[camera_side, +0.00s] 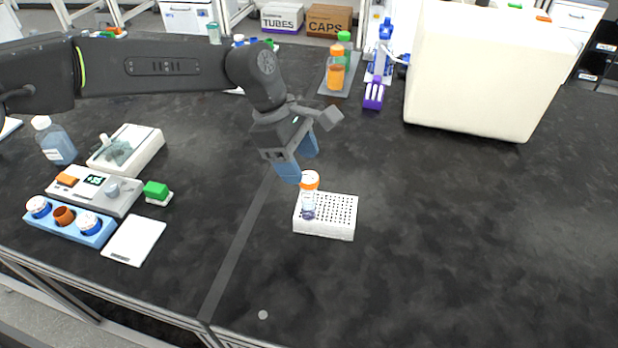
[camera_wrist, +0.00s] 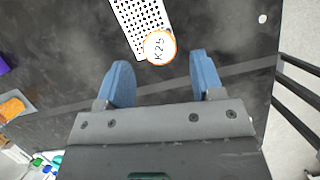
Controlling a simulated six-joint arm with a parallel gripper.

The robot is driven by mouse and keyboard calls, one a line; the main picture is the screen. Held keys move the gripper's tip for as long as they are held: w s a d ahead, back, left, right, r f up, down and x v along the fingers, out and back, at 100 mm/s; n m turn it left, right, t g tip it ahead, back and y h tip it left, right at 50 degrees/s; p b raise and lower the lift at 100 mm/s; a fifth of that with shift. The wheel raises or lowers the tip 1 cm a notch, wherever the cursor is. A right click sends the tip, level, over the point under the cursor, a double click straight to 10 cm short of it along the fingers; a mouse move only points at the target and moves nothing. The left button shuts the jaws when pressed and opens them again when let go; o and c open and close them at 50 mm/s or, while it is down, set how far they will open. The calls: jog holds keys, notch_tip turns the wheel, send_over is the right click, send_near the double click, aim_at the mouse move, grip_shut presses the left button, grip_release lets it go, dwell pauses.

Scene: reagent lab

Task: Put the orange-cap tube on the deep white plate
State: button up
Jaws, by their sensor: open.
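The orange-cap tube (camera_side: 308,200) is clear, with a dark purplish bottom. It stands about upright at the left part of the deep white plate (camera_side: 340,230), a white block with rows of small holes. In the wrist view its round white cap top (camera_wrist: 160,47), marked "K25" with an orange rim, overlaps the near end of the plate (camera_wrist: 138,22). My gripper (camera_side: 298,160) is open and empty, just above and behind the cap in the side view. In the wrist view the cap lies ahead of the gap between my blue fingers (camera_wrist: 161,75). The tube's body is hidden there.
A blue rack (camera_side: 70,236) with tubes, a small scale device (camera_side: 125,205), a green-topped block (camera_side: 157,192) and a white pad (camera_side: 133,240) lie left. The bench right of the plate is clear.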

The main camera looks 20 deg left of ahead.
jog(key=shift+v, duration=2.7)
jog(key=shift+a, duration=0.1)
jog(key=s+a+r+m+t+y, duration=0.1)
jog(key=s+a+r+m+t, duration=0.1)
jog(key=s+a+r+m, duration=0.5)
jog(key=s+a+r+m+t+y, duration=0.15)
jog(key=s+a+r, duration=0.25)
jog(key=a, duration=0.8)
jog(key=s+a+f+m+t+y, duration=0.1)
jog(key=s+a+f+m, duration=0.1)
jog(key=s+a+m, duration=0.2)
jog(key=s+a+f+m+t+y, duration=0.1)
jog(key=s+a+f+m, duration=0.2)
jog(key=s+a, duration=0.3)
jog(key=s+m, duration=0.1)
jog(key=s, duration=0.4)
jog(key=shift+s+f+t, duration=0.25)
jog(key=shift+s+t, duration=0.1)
